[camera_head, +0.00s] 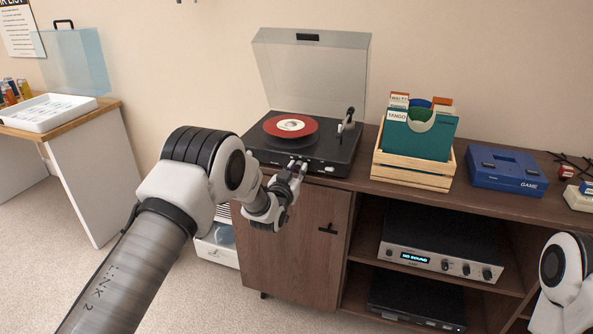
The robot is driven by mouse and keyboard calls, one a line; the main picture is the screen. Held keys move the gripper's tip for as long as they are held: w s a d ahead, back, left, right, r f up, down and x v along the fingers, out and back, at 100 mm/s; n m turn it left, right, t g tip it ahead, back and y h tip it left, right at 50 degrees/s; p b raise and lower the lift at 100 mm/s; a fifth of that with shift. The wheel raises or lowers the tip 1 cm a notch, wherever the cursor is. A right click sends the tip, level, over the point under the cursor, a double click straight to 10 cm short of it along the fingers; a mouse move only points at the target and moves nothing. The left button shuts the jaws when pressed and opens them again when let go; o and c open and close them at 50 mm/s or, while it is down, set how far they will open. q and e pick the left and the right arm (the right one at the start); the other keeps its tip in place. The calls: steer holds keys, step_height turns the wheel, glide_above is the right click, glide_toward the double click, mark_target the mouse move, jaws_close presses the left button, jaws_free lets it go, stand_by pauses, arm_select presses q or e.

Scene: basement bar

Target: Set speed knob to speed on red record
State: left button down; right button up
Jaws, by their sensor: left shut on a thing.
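The red record (290,126) with a pale label lies on the platter of the black turntable (335,155), whose clear lid (312,72) stands open. The label's writing is too small to read. My left gripper (297,168) is at the turntable's front edge, shut on the speed knob, which its fingers mostly hide. I cannot tell the knob's setting. The tonearm (347,120) stands on the right side of the turntable, off the record. Of my right arm only a link shows at the right edge; its gripper is out of view.
A wooden crate (412,173) of record sleeves stands right of the turntable, then a blue game console (507,171). An amplifier (440,255) reading "NO SOUND" sits on the cabinet shelf below. A side table (90,112) with a white tray (45,113) is at left.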

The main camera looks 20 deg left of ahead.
arm_select(q)
steer(key=m+b, duration=0.1)
steer(key=m, duration=0.3)
steer(key=shift+f, duration=0.1)
steer(key=m+b, duration=0.1)
steer(key=m, duration=0.4)
steer(key=shift+m, duration=0.3)
steer(key=m+b, duration=0.1)
steer(key=m, duration=0.4)
steer(key=shift+m+b, duration=0.3)
steer(key=shift+m, duration=2.2)
steer(key=c, duration=1)
jaws_free()
steer(key=shift+o, duration=0.2)
steer(key=shift+s, duration=0.15)
